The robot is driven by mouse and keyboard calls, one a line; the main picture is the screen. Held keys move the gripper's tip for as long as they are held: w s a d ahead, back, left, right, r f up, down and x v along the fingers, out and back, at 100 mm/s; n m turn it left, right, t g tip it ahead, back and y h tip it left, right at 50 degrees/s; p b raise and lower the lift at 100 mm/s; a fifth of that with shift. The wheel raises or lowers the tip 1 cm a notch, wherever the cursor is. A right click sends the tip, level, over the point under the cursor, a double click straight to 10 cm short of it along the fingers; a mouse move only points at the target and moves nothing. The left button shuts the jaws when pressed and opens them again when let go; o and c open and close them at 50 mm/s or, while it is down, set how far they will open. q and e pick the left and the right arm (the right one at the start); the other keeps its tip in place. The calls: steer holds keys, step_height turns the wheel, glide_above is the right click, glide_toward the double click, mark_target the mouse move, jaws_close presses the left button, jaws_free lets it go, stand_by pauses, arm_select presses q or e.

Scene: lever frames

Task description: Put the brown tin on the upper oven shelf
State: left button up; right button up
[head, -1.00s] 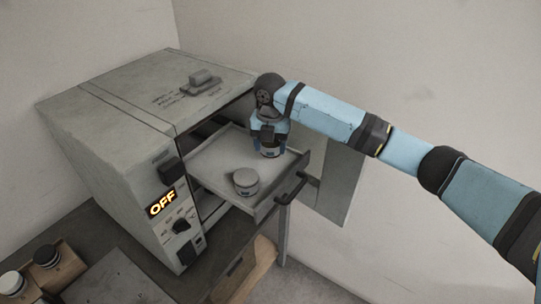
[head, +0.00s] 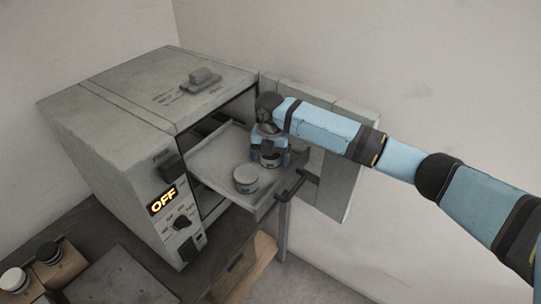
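The oven (head: 120,110) stands on a dark counter with its door (head: 340,185) swung open to the right. A grey shelf (head: 213,168) is slid out of it. My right gripper (head: 270,158) is over the shelf's right part, pointing down. Its fingers stand apart on either side of a small tin (head: 270,161), which appears to be on the shelf; its brownish top shows between them. I take it for the brown tin. A grey tin (head: 246,180) stands on the shelf nearer the front. My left gripper is not in view.
The oven display reads OFF (head: 163,201). A grey block-like object (head: 201,79) lies on the oven top. A wooden holder (head: 58,268) with small containers is at the lower left.

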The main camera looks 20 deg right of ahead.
mark_target(270, 158)
step_height(270, 158, up, 12)
steer(key=b, duration=0.2)
steer(key=shift+r+b, duration=0.2)
steer(key=shift+b, duration=0.1)
steer(key=shift+f, duration=0.1)
stand_by(0.5)
